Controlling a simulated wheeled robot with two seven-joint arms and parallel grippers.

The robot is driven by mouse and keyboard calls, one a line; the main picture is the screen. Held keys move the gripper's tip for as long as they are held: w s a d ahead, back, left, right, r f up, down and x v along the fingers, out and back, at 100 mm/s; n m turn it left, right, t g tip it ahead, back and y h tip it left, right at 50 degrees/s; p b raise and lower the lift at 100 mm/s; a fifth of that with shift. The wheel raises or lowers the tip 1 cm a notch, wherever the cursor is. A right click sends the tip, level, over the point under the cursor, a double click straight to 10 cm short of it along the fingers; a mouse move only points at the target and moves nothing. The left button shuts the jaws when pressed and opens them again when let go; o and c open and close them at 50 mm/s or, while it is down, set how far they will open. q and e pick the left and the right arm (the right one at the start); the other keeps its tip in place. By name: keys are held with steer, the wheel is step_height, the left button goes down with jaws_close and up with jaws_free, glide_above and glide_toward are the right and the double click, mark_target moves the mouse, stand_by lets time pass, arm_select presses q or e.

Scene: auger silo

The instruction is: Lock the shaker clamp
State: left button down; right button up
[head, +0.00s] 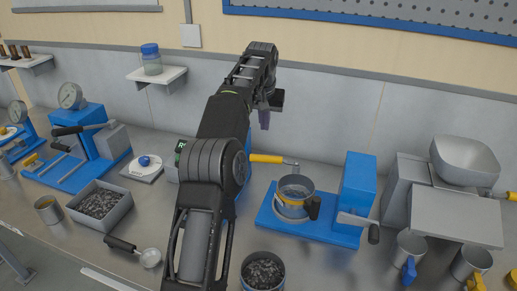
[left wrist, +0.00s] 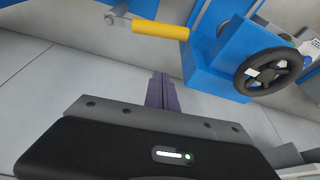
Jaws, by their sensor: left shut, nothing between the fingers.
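My left arm rises through the middle of the head view, and its gripper (head: 264,122) hangs high near the back wall. Its purple fingers are together and empty; they also show in the left wrist view (left wrist: 160,88). A yellow lever handle (head: 266,158) lies below the gripper, apart from it, and its mount is largely hidden by my arm. In the left wrist view a yellow handle (left wrist: 160,30) is beside a blue body (left wrist: 215,75) with a black handwheel (left wrist: 272,70). A blue-based machine (head: 312,228) holds a cup (head: 295,190). I cannot tell which part is the shaker clamp.
A bin of dark pieces (head: 100,204), a scoop (head: 148,257) and a round tub (head: 262,272) stand near the front. A blue gauge press (head: 98,150) stands left. A grey hopper machine (head: 455,210) and metal cups (head: 410,246) stand right.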

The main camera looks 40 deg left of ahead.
mark_target(275, 160)
arm_select(q)
steer(key=shift+d+n, duration=0.15)
steer(key=shift+n, duration=0.25)
steer(key=shift+f, duration=0.1)
steer(key=p+x, duration=0.2)
steer(key=x, duration=0.8)
steer(key=shift+s+d+b, duration=0.15)
steer(key=shift+s+d, duration=0.35)
steer(key=shift+s, duration=0.4)
steer(key=shift+s+d+b, duration=0.15)
steer(key=shift+s+d, duration=0.3)
steer(key=shift+s, duration=0.4)
